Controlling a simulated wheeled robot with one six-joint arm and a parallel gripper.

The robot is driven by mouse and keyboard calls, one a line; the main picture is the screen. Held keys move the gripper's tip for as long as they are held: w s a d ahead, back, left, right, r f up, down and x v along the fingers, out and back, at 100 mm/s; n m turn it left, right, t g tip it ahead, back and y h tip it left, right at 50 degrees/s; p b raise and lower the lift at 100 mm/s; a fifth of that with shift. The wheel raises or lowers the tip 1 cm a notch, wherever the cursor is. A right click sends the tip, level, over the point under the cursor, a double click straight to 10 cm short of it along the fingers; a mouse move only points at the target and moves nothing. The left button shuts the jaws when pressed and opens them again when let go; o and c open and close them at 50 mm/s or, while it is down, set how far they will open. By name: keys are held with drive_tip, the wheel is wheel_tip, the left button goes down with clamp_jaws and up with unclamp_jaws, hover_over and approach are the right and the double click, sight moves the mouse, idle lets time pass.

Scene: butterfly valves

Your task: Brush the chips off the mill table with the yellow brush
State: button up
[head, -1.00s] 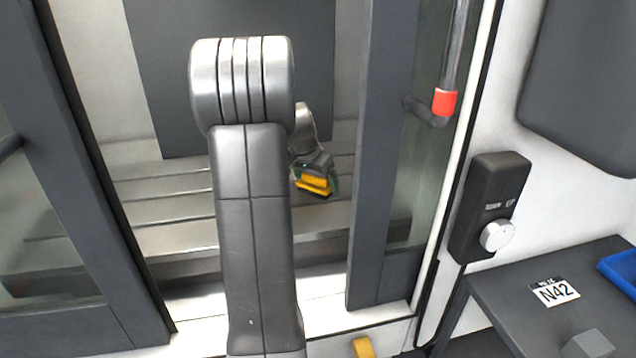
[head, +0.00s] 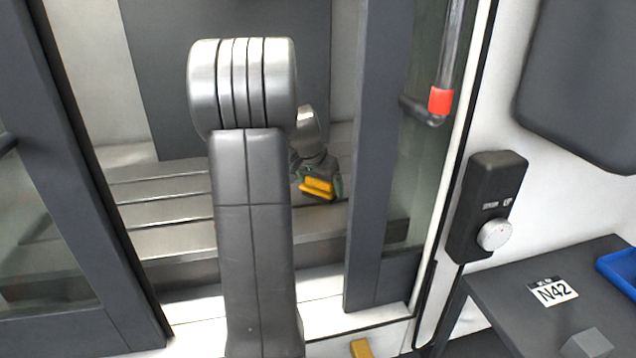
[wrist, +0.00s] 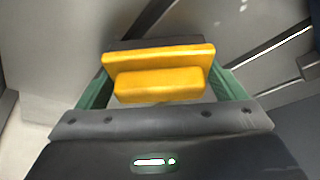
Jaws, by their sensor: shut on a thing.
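The yellow brush (head: 317,188) is in my gripper (head: 320,187), inside the machine in the head view. In the wrist view the yellow brush (wrist: 158,72) sits between the two green fingers of my gripper (wrist: 165,90), with a dark strip along its far side. The mill table (head: 165,214) is a grey slotted surface behind the open doorway. The brush is over its right part; I cannot tell whether it touches the table. My arm hides the middle of the table. No chips can be made out.
Dark door frames stand left (head: 75,170) and right (head: 375,160) of the opening. A red-banded handle (head: 440,101) is on the right door. A control box with a knob (head: 494,234) is on the right wall. A side table (head: 500,310) holds an N42 card and a blue tray (head: 622,268).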

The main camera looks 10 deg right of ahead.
sight(332, 194)
drive_tip(key=shift+s+f+b, duration=0.1)
drive_tip(key=shift+s+b, duration=1.2)
drive_tip(key=shift+s, duration=2.85)
drive_tip(key=shift+d+r+p, duration=0.2)
drive_tip(key=shift+d+p, duration=0.1)
drive_tip(key=shift+d, duration=0.5)
drive_tip(key=shift+w+f+p, duration=0.1)
drive_tip(key=shift+w+p, duration=0.2)
drive_tip(key=shift+w, duration=1.65)
drive_tip(key=shift+w+p, duration=0.8)
drive_tip(key=shift+w, duration=1.6)
drive_tip(key=shift+w+f+p, duration=0.15)
drive_tip(key=shift+w+p, duration=0.15)
drive_tip(key=shift+w, duration=0.9)
drive_tip(key=shift+r+p, duration=2.1)
drive_tip(key=shift+r, duration=0.95)
drive_tip(key=shift+r, duration=0.1)
